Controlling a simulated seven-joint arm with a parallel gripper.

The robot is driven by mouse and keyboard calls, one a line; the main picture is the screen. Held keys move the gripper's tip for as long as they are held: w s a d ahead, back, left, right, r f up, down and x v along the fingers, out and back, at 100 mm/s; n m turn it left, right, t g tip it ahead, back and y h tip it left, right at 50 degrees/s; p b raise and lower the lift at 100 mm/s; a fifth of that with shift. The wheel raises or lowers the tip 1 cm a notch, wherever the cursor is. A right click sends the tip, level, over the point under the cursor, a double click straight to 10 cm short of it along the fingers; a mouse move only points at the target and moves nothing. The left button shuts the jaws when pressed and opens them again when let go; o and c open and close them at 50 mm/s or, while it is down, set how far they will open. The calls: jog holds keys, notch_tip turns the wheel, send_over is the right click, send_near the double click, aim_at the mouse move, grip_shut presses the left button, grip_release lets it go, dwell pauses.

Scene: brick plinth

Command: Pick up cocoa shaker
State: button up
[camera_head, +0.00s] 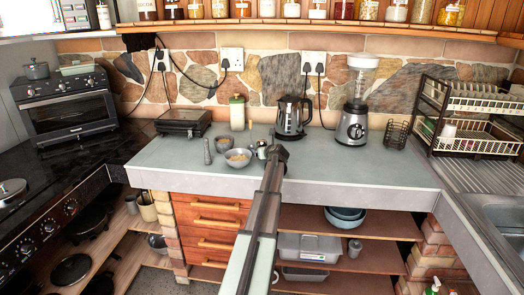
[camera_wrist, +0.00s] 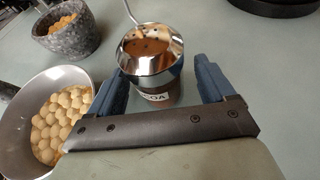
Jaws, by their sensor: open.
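The cocoa shaker (camera_wrist: 150,58) stands upright on the counter in the wrist view. It has a shiny metal top with a brown, dark-holed lid and a label reading "OA" where it shows. In the head view it is a small metal shape (camera_head: 262,147) just beyond the end of my arm, partly hidden. My gripper (camera_wrist: 158,68) is open, one blue finger on each side of the shaker in the picture. It holds nothing; I cannot tell how deep the shaker sits between the fingers. In the head view my gripper (camera_head: 273,154) is above the grey-green counter (camera_head: 330,172).
A metal bowl of round beige pieces (camera_wrist: 18,133) is close beside the left finger. A speckled stone cup (camera_wrist: 68,40) stands behind it. The kettle (camera_head: 290,118) and blender (camera_head: 353,128) stand behind to the right. Counter to the right of the shaker is clear.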

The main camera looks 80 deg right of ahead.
jog(key=shift+w+d+f, duration=0.15)
jog(key=shift+d, duration=0.15)
jog(key=shift+c, duration=0.4)
jog(key=c, duration=1)
